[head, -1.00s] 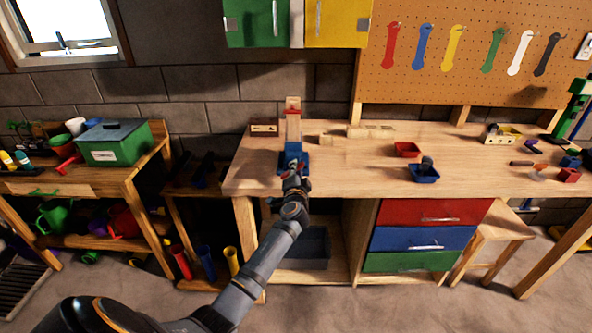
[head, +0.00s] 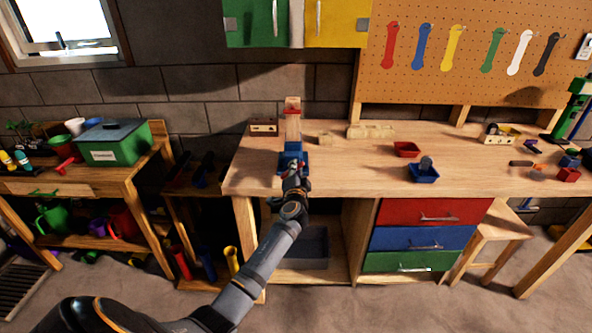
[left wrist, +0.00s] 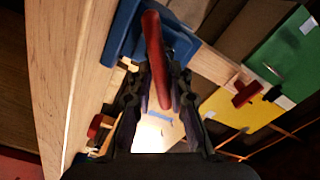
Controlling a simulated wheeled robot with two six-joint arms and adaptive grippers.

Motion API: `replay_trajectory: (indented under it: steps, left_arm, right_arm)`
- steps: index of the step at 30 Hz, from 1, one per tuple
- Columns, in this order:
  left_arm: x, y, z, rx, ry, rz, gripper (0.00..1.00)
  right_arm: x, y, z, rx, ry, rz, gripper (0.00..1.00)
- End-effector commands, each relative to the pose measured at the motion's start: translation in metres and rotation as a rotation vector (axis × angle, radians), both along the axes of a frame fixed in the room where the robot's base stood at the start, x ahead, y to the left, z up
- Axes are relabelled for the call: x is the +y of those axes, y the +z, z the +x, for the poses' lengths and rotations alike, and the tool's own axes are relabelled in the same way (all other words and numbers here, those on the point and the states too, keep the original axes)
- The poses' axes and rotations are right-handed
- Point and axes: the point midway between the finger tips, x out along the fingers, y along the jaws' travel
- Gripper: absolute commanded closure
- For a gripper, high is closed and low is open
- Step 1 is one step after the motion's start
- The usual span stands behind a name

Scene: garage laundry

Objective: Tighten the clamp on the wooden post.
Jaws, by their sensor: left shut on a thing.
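The wooden post (head: 293,128) stands up at the left part of the workbench, with a red piece (head: 292,111) near its top. A blue clamp body (head: 290,158) sits at the foot of the post, by the bench's front edge. In the left wrist view the blue body (left wrist: 122,32) carries a red bar handle (left wrist: 155,50). My left gripper (head: 294,181) is at the front of the blue body. In the left wrist view its fingers (left wrist: 160,88) are shut on the red handle. The post (left wrist: 210,65) and its red piece (left wrist: 246,93) show beyond. My right gripper is out of view.
The workbench (head: 350,176) holds a red tray (head: 406,149) and a blue tray (head: 424,174) to the right. A green box (head: 113,145) stands on the left shelf unit. Green and yellow cabinets (head: 337,22) hang above the post.

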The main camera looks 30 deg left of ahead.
Motion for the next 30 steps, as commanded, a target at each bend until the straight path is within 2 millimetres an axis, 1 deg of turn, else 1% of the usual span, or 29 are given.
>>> replay_trajectory:
  steps: [1,4,5,8,13,14,17,30]
  left_arm:
    - [0.000,-0.010,-0.002,0.015,0.002,-0.006,1.00]
    - [0.000,-0.010,-0.002,0.015,0.002,-0.006,1.00]
    - [0.000,-0.010,-0.002,0.015,0.003,-0.006,0.78]
    - [-0.001,-0.009,-0.002,0.014,0.002,-0.006,0.64]
    - [0.000,-0.006,-0.001,0.009,0.000,-0.004,0.64]
    - [-0.001,-0.010,-0.002,0.015,0.002,-0.007,0.64]
    - [-0.002,-0.009,-0.004,0.016,0.001,-0.006,0.64]
    - [-0.021,-0.008,-0.034,0.013,0.001,-0.007,0.64]
  right_arm:
    - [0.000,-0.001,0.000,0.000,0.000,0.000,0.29]
    - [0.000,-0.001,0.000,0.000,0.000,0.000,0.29]
    - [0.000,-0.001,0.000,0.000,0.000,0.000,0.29]
    - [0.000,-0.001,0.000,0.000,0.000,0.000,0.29]
    - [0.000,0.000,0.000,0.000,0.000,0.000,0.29]
    - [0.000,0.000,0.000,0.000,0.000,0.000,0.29]
    - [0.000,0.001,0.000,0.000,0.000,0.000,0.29]
    - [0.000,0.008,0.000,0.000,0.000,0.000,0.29]
